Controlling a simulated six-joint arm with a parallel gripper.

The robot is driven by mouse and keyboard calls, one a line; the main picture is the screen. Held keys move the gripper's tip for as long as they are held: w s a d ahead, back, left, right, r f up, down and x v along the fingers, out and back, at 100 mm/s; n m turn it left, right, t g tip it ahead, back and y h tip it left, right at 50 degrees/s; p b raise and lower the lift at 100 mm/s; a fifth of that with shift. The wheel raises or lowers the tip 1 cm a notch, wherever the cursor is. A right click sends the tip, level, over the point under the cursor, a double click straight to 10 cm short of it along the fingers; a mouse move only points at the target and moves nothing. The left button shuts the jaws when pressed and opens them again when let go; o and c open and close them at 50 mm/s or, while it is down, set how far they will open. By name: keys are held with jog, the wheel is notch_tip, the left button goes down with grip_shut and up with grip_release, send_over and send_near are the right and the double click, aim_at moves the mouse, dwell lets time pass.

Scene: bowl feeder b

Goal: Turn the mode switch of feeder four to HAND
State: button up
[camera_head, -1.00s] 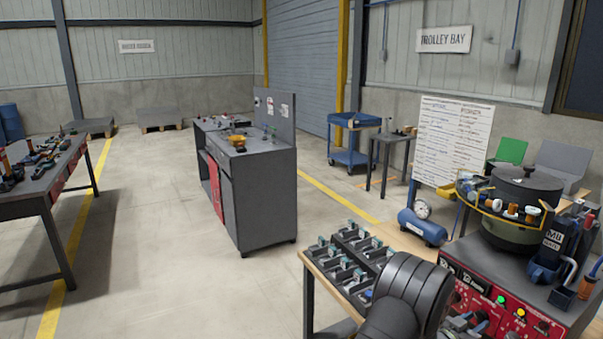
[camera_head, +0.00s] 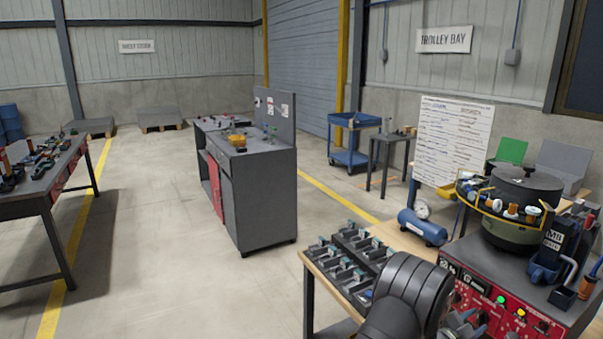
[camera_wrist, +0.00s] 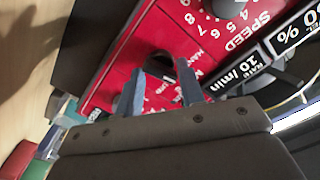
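The feeder's red control panel (camera_head: 500,312) is at the lower right in the head view and also shows in the wrist view (camera_wrist: 110,72). A round black knob (camera_wrist: 161,63) sits on it in the wrist view, beside white lettering that seems to include HAND. My gripper (camera_wrist: 160,68) has its two grey fingers apart, one on each side of this knob. I cannot tell whether they touch it. The knob's pointer and lower part are hidden or too dark to read. The feeder's number is not readable. In the head view my arm hides the gripper.
A second dial marked SPEED (camera_wrist: 225,8) and black displays (camera_wrist: 290,38) lie close by on the panel. The bowl (camera_head: 515,235) stands above the box. A dark parts tray (camera_head: 345,262) lies left of my arm. A blue air tank (camera_head: 422,227) stands behind.

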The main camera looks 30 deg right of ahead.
jog(key=shift+m, duration=0.4)
dwell(0.4)
jog(key=a+n, duration=0.9)
jog(key=a, duration=0.8)
jog(key=d, duration=1.7)
